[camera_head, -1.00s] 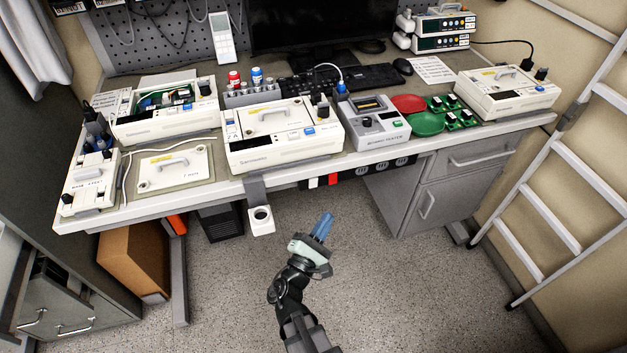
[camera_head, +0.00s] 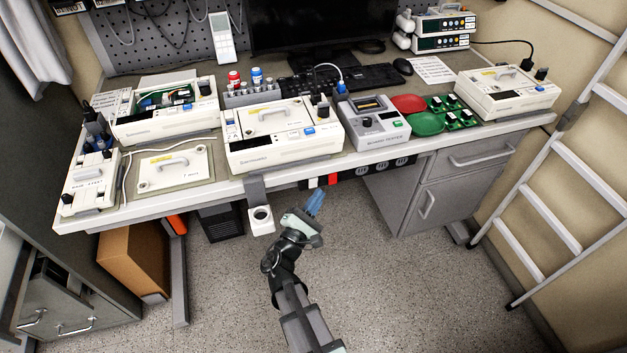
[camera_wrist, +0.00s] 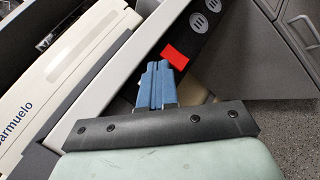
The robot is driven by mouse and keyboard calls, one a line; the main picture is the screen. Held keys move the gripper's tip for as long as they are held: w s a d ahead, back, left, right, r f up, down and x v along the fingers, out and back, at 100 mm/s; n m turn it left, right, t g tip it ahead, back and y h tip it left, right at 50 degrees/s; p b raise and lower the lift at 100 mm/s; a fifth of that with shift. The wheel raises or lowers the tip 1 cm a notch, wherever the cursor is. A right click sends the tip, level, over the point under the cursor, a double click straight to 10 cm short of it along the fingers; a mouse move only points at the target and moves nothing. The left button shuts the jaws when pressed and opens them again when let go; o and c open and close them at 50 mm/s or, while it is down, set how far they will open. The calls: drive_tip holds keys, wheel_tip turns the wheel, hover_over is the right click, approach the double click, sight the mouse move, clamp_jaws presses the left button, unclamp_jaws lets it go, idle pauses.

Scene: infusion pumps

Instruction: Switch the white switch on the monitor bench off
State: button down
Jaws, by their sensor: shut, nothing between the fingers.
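The white switch (camera_head: 313,183) shows in the head view on the dark power strip under the bench's front edge, just left of a red switch (camera_head: 333,180). My gripper (camera_head: 317,196) is shut and empty, its blue fingers pointing up toward the strip, just below the white switch in the picture. In the wrist view the closed fingertips (camera_wrist: 157,66) lie beside the red switch (camera_wrist: 175,57). There the fingers cover much of the strip, and I cannot clearly make out the white switch. Contact with it cannot be told, nor can its on or off position.
A white cup-like holder (camera_head: 261,219) hangs from the bench edge left of my gripper. A grey drawer cabinet (camera_head: 435,185) stands to the right. The floor (camera_head: 390,290) below is clear.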

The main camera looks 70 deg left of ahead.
drive_tip(key=shift+a+r, duration=0.1)
drive_tip(key=shift+a, duration=0.65)
drive_tip(key=shift+a, duration=0.15)
idle(1.4)
drive_tip(key=shift+a, duration=0.25)
drive_tip(key=shift+a, duration=0.3)
idle(0.7)
drive_tip(key=shift+d, duration=0.2)
drive_tip(key=shift+d, duration=0.55)
idle(0.4)
drive_tip(key=d, duration=0.5)
drive_tip(key=shift+f, duration=0.3)
